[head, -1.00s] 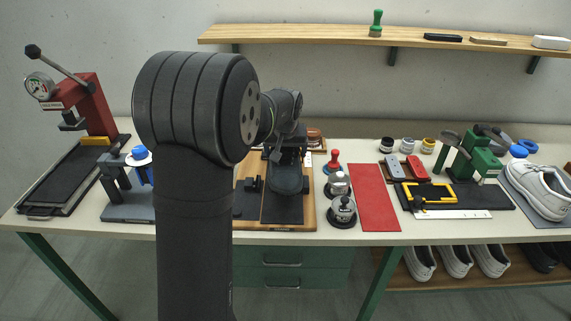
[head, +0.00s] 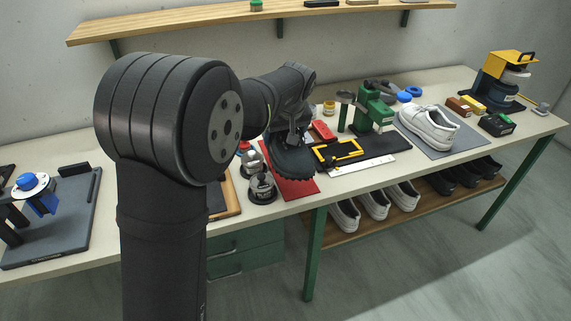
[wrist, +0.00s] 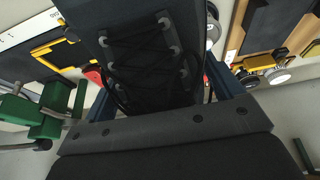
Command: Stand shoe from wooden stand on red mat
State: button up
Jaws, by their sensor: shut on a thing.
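My gripper (head: 294,138) is shut on a dark shoe (head: 292,163) with a lugged sole. In the head view the shoe is tilted and hangs over the red mat (head: 300,189), hiding part of it; whether it touches the mat is not clear. In the wrist view the laced upper of the shoe (wrist: 150,55) fills the middle, between my gripper's blue fingers (wrist: 165,95). The wooden stand (head: 231,196) is mostly hidden behind my arm in the head view, with only its right edge showing.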

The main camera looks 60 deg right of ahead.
jog(key=s+d, duration=0.2)
jog(key=s, duration=0.8)
jog(key=w+d+f, duration=0.1)
jog(key=w+f, duration=0.1)
jog(key=w, duration=0.1)
jog(key=w+d+f, duration=0.1)
jog(key=w+f, duration=0.1)
jog(key=w, duration=0.2)
jog(key=w+d+f, duration=0.1)
jog(key=w+f, duration=0.2)
jog(key=shift+w+d, duration=0.25)
jog(key=shift+w, duration=0.15)
jog(key=shift+w+f, duration=0.1)
jog(key=shift+f, duration=1.9)
jog(key=shift+f, duration=0.15)
jog(key=o, duration=1.1)
